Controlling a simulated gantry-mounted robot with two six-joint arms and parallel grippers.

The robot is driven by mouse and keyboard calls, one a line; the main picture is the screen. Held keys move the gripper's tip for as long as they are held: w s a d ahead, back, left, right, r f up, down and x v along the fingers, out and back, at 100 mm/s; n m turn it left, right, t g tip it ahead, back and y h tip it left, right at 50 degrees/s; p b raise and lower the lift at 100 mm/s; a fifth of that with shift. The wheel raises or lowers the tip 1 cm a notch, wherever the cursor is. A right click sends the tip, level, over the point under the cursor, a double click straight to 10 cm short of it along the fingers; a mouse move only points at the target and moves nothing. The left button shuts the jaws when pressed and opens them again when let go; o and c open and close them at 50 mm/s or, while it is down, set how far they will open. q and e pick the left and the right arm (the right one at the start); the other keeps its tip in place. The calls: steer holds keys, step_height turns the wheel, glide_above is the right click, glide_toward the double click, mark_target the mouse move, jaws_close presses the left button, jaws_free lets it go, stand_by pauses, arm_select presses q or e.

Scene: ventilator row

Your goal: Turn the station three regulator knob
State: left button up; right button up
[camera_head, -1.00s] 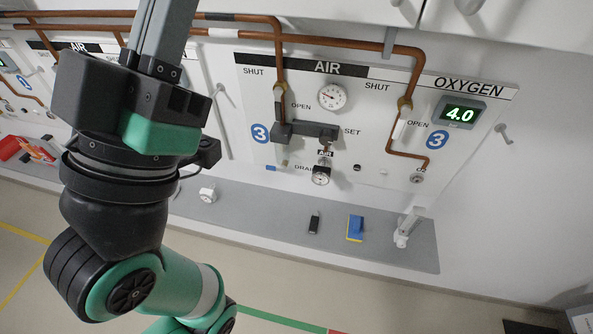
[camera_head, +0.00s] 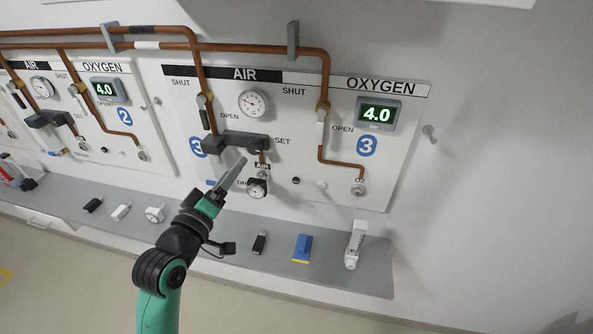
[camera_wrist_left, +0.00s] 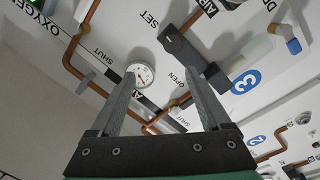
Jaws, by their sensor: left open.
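The station three air regulator (camera_head: 232,139) is a dark horizontal body on the right-hand panel. Its right end beside the SET label looks like the knob (camera_head: 264,142). In the wrist view the regulator (camera_wrist_left: 190,48) shows upside down, just beyond my fingers, with its SET end (camera_wrist_left: 170,33) farther from them. My left gripper (camera_head: 240,166) is below the regulator in the head view, its fingers pointing up and right towards the panel. In the wrist view its two fingers (camera_wrist_left: 159,73) are spread and nothing is between them. My right gripper is out of view.
The shelf below bears a blue-yellow block (camera_head: 302,248), a black item (camera_head: 259,243) and a white device (camera_head: 355,245). Station two (camera_head: 115,118) is left.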

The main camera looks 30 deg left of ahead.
mark_target(252, 149)
arm_select(q)
steer(key=shift+n+g, duration=0.3)
steer(key=shift+n, duration=0.1)
steer(key=x, duration=0.4)
steer(key=f+x, duration=0.1)
steer(key=x, duration=0.3)
steer(key=f+x, duration=0.1)
steer(key=x, duration=0.2)
steer(key=shift+w+a, duration=0.3)
steer(key=shift+a, duration=0.15)
jaws_close()
